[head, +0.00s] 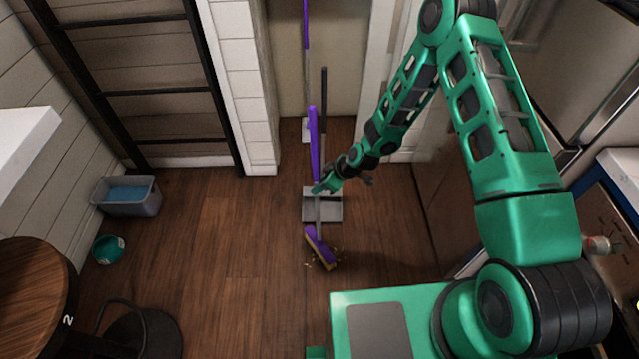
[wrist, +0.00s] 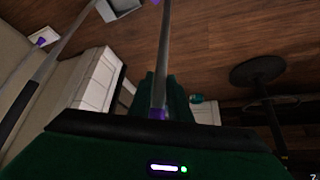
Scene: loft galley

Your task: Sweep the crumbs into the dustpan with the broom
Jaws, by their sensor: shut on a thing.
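In the head view my gripper (head: 324,188) is shut on the shaft of the broom (head: 314,140), above the floor. The broom has a purple upper handle and a purple head (head: 321,246) with yellowish bristles at the floor. Tiny tan crumbs (head: 310,264) lie around the head; some may be hidden under it. The grey dustpan (head: 335,210) lies behind the head, with a dark upright handle, partly covered by my gripper and the broom shaft. In the wrist view, the broom's grey shaft (wrist: 165,55) runs up from between my jaws (wrist: 160,100).
A grey bin (head: 128,205) and teal bowl (head: 108,249) stand on the left. A wooden stool (head: 35,290) is at the lower left. Another purple-handled tool (head: 306,50) stands at the back. Cabinets line the right.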

